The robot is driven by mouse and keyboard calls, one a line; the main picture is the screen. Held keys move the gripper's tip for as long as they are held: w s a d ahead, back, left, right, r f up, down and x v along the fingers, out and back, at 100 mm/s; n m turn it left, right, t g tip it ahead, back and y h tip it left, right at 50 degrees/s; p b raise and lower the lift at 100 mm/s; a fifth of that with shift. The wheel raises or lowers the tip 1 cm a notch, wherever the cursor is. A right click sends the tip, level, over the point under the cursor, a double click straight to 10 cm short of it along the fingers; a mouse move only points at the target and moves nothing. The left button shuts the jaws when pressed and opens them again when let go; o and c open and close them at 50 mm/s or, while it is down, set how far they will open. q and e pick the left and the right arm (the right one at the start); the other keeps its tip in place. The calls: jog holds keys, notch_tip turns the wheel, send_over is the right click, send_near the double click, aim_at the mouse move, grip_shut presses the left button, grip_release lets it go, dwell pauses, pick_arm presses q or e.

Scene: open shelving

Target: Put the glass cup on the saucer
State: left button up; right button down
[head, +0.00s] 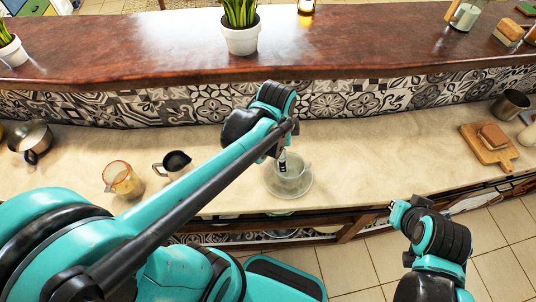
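The clear glass cup (296,179) is upright over the saucer (303,192) on the pale counter. I cannot tell whether its base touches the saucer or is slightly above it. The saucer is a pale, see-through round dish near the counter's front edge. My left gripper (283,163) reaches down at the left part of the cup's rim. One finger shows against the glass; the other is hidden, so its grip is unclear. My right gripper (395,208) is low at the right, in front of the counter and away from the cup; its fingers are mostly hidden.
At the right are a wooden board (487,151) and a metal cup (510,104). The counter between saucer and board is clear. A raised wooden ledge (170,45) runs behind.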

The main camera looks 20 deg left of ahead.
pick_arm(q)
jog(key=s+a+r+n+t, duration=0.2)
jog(key=s+n, duration=0.5)
jog(key=n, duration=0.6)
jog(key=r+t, duration=0.1)
jog(key=t, duration=0.1)
jog(key=shift+a+r+t, duration=0.3)
jog(key=shift+a+t, duration=0.1)
